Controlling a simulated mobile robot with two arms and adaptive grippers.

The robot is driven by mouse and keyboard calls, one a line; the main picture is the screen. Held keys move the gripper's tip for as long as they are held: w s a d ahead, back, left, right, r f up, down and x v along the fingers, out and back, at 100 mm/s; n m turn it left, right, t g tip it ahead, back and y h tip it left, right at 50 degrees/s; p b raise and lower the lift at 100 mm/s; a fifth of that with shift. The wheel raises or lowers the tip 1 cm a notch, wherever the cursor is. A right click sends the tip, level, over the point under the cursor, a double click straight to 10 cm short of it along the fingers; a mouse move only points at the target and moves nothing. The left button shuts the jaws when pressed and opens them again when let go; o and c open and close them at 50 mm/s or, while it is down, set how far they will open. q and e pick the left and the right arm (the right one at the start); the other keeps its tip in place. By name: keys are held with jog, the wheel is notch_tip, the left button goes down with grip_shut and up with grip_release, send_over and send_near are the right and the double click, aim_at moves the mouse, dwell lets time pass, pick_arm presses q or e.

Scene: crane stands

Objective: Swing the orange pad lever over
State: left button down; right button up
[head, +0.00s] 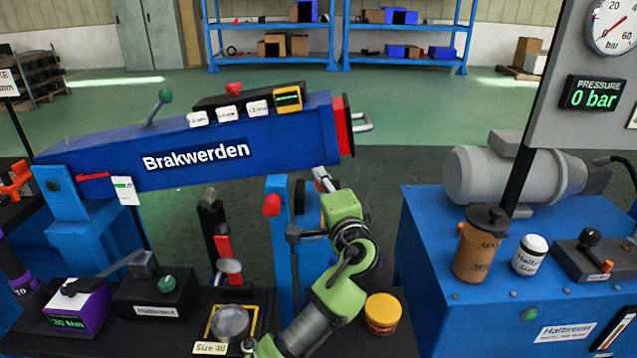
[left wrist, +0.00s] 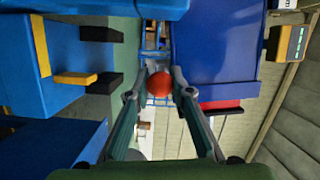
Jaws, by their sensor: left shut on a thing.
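The blue crane boom (head: 240,150), lettered "Brakwerden", lies across the head view with a red end plate (head: 343,125) at its right end. My left gripper (head: 322,178) is at the top of my green arm, just below the boom's right end. In the left wrist view my left gripper (left wrist: 160,88) has its two fingers shut on an orange-red ball knob (left wrist: 160,84). The knob's stem cannot be made out, and in the head view the knob is hidden. The boom also fills the upper right of the left wrist view (left wrist: 220,45). My right gripper is not in view.
A blue post with a red knob (head: 272,205) stands left of my arm. A blue cabinet (head: 500,300) with an orange can (head: 481,245), a white jar (head: 530,256) and a grey motor (head: 520,176) is at right. A yellow-red tub (head: 382,314) stands right of my forearm.

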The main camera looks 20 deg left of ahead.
pick_arm(q)
jog(key=shift+w+d+r+t, duration=0.15)
jog(key=shift+w+d, duration=0.05)
jog(key=shift+d, duration=0.25)
jog(key=shift+w+d+r+t, duration=0.1)
jog(key=shift+w+d+t, duration=0.05)
jog(key=shift+d, duration=0.25)
dwell(0.3)
jog(key=shift+w+d, duration=0.1)
dwell(0.6)
jog(key=c, duration=1.8)
grip_release()
jog(key=shift+d, duration=0.15)
jog(key=shift+o, duration=0.2)
jog(key=shift+f, duration=0.1)
jog(key=v, duration=0.7)
